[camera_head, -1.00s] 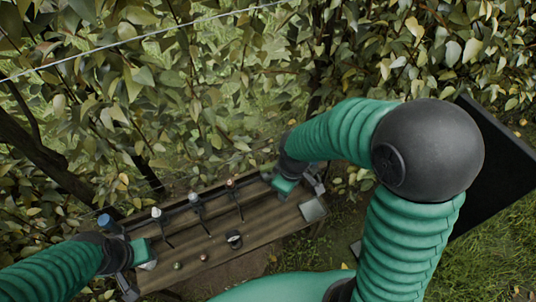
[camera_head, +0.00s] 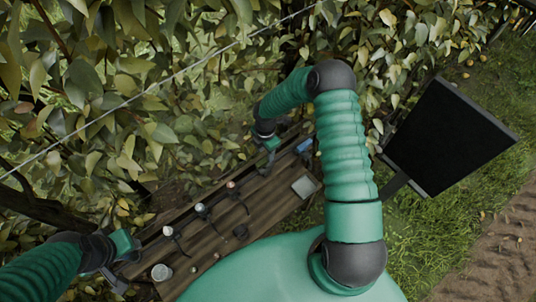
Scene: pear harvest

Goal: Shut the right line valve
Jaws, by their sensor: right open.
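A dark line with several small capped valves runs along the back of a wooden bench. The rightmost valve (camera_head: 231,186) has a pale brownish cap and a thin dark lever reaching toward the front. Two valves with whitish caps, the middle one (camera_head: 201,208) and the left one (camera_head: 168,231), stand to its left. My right gripper (camera_head: 269,158) is open above the back right of the bench, up and to the right of the rightmost valve and apart from it. My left gripper (camera_head: 122,267) is at the bench's left end; its jaw gap is unclear.
The wooden bench (camera_head: 262,202) carries a grey square plate (camera_head: 303,187), a blue item (camera_head: 304,146), a small dark object (camera_head: 240,232) and a pale round cup (camera_head: 161,272). Leafy branches and a wire (camera_head: 110,112) are behind. A black panel (camera_head: 448,137) stands right, over grass.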

